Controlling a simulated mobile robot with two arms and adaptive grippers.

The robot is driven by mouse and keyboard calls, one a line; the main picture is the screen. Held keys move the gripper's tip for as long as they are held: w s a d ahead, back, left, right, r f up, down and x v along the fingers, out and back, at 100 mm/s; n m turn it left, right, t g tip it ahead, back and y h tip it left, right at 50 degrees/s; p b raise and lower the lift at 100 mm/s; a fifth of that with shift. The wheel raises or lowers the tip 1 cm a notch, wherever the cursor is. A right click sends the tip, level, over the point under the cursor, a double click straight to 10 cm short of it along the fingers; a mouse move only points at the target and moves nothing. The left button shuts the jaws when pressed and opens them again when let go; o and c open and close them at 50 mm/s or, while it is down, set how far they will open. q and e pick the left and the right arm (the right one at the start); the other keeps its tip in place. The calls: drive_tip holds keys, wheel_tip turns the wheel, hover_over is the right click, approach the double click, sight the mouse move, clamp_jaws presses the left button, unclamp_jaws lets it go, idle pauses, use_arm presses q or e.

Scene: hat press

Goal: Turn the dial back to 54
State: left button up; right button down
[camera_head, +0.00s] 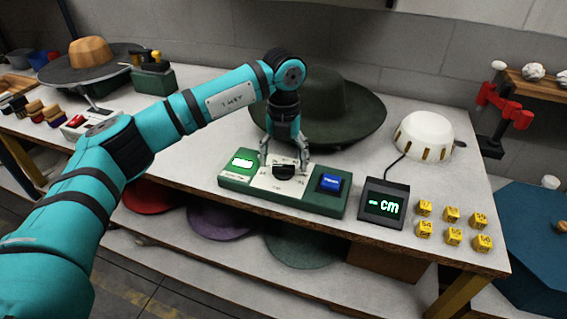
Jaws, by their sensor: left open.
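The black dial (284,172) sits in the pale middle panel of a green control box (310,203) on the table. A lit green-white button or display (242,162) is left of the dial, and a blue button (330,183) is right of it. My left gripper (285,160) points down from above, its fingers open on either side of the dial. I cannot tell whether the fingers touch it. The dial's markings are too small to read. A black display (383,204) beside the box reads "- cm". My right gripper is not in view.
A dark wide-brimmed hat (345,105) stands behind the box. A white dome (424,136) with a cable is at the right. Several yellow numbered cubes (454,237) lie near the table's right front edge. A red clamp (507,105) is at the far right.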

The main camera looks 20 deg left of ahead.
sight(283, 166)
use_arm(q)
wheel_tip(283, 166, up, 10)
idle(0.3)
drive_tip(key=shift+s, duration=0.1)
idle(0.3)
